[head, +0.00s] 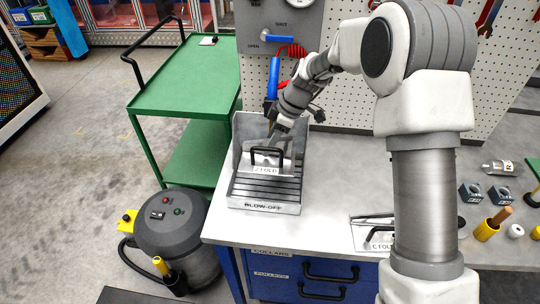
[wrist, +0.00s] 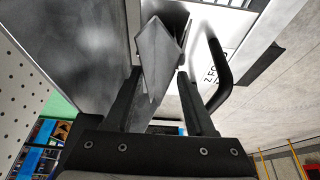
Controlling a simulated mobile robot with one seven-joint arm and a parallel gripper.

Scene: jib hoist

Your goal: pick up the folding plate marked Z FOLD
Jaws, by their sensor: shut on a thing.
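The folding plate marked Z FOLD (head: 266,170) is in the grey metal blow-off tray (head: 264,208), with its label facing the front and a black handle on it. In the wrist view the plate's label face (wrist: 208,48) and the black handle (wrist: 222,72) are to the right of my fingers. My gripper (head: 277,130) reaches down into the tray from behind. In the wrist view my gripper (wrist: 160,95) is shut on a grey folded metal part of the plate, between the two dark fingers. I cannot tell whether the plate touches the tray floor.
The tray's tall back and side walls surround the plate. A C FOLD plate (head: 374,237) lies at the bench's front edge. A pegboard (head: 350,100) stands behind the bench. A green cart (head: 185,80) and a grey vacuum (head: 178,230) stand at the left.

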